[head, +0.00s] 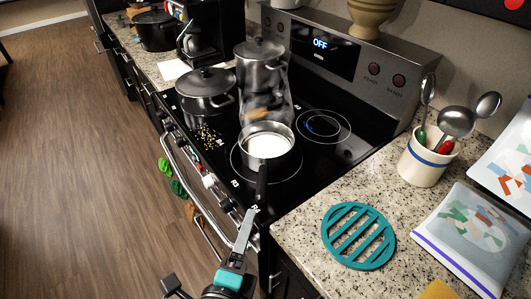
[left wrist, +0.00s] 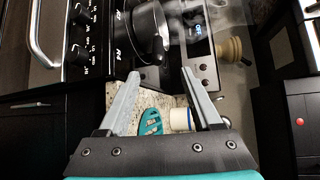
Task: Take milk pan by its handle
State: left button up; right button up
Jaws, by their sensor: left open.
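The milk pan (head: 267,152) is a small steel pan with white liquid in it, on the front right burner of the black cooktop. Its black handle (head: 262,184) points toward me over the cooktop's front edge. My left gripper (head: 253,212) is near the handle's near end. In the head view it shows nearly edge-on, so I cannot tell whether it touches. In the left wrist view the left gripper (left wrist: 160,73) is open, with nothing between its fingertips. My right gripper is not in view.
A lidded black pot (head: 206,95) and a tall steel pot (head: 260,68) stand on the cooktop, with steam nearby. A teal trivet (head: 358,236) and a utensil crock (head: 425,160) are on the right counter. Coloured cloths (head: 173,180) hang by the oven handle.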

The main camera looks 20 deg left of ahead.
pick_arm(q)
jog(key=p, duration=0.2)
send_near(261, 182)
jog(key=x, duration=0.3)
jog(key=shift+w+d+f, duration=0.1)
jog(key=shift+w+f, duration=0.05)
jog(key=shift+f, duration=0.25)
jog(key=shift+f+p+x, duration=0.1)
jog(key=shift+p+x, duration=0.15)
jog(key=shift+x, duration=1.4)
jog(key=shift+f+p+x, duration=0.15)
jog(key=shift+p+x, duration=0.1)
jog(key=shift+x, duration=1.45)
jog(key=shift+c, duration=0.2)
grip_shut()
jog(key=shift+r, duration=0.15)
